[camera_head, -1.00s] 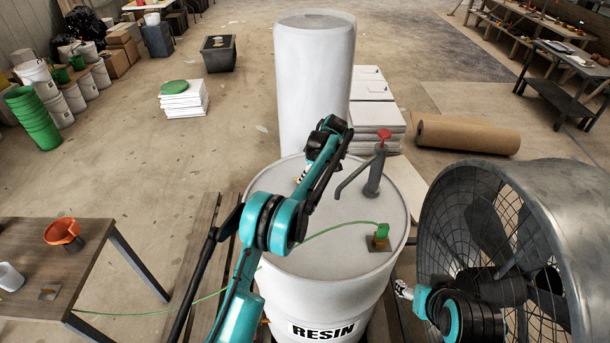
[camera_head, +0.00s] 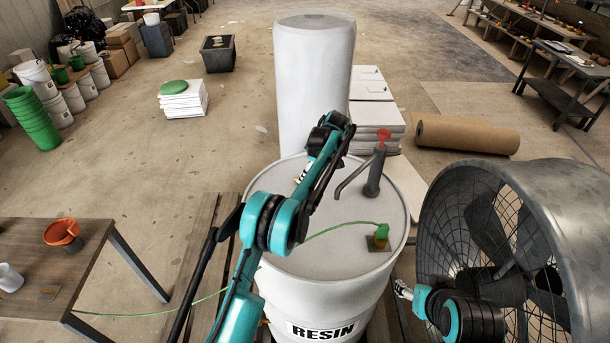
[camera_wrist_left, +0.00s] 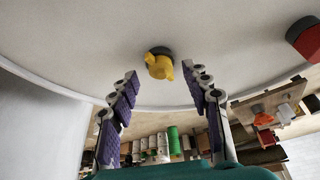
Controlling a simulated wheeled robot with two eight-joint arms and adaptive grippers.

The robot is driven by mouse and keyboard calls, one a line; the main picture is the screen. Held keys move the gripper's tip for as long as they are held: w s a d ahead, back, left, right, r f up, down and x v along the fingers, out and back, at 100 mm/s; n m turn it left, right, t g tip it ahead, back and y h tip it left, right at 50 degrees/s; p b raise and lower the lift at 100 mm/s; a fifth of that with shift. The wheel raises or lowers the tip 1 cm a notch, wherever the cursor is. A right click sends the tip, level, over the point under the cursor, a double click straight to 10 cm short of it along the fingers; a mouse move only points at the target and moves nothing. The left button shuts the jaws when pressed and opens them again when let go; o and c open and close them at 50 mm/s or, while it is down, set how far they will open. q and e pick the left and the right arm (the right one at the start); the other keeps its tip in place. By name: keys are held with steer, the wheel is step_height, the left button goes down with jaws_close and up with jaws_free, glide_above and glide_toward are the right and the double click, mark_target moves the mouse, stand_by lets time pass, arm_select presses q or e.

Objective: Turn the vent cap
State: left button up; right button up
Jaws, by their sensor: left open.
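The yellow vent cap (camera_wrist_left: 159,66) sits on a dark round base on the pale drum top (camera_wrist_left: 80,45) in the left wrist view. It has small lobes at its sides. My left gripper (camera_wrist_left: 166,82) is open, with its purple-padded fingers to either side of and a little below the cap in that view, apart from it. In the head view my left arm reaches over the white RESIN drum (camera_head: 290,255) and hides the cap. Only a small pale part of the left gripper (camera_head: 302,174) shows there. A small part of my right gripper (camera_head: 403,289) shows in front of the fan.
A grey hand pump (camera_head: 373,172) with a red top stands on the drum. A green fitting (camera_head: 381,233) with a green line sits at its right edge. A large fan (camera_head: 540,230) is close on the right. A taller white drum (camera_head: 312,85) stands behind.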

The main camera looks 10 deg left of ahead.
arm_select(q)
steer(key=v, duration=1)
steer(key=shift+d+r, duration=0.2)
steer(key=s+a+r+m+t+h+b, duration=0.1)
steer(key=s+a+r+m+b, duration=0.2)
steer(key=s, duration=0.7)
steer(key=s+a+r+m+t+h+b, duration=0.1)
steer(key=s+a+m+t+b, duration=0.15)
steer(key=s+m+b, duration=0.45)
steer(key=s+a+f+m+t+h+b, duration=0.1)
steer(key=s+f+m+b, duration=0.1)
steer(key=s+f, duration=0.6)
steer(key=s+f+m+t+h+b, duration=0.1)
steer(key=s+f+m+b, duration=0.1)
steer(key=s+f, duration=0.7)
steer(key=s+m, duration=0.1)
steer(key=s, duration=0.7)
steer(key=shift+a+f, duration=0.25)
steer(key=shift+a, duration=0.15)
steer(key=shift+t, duration=0.25)
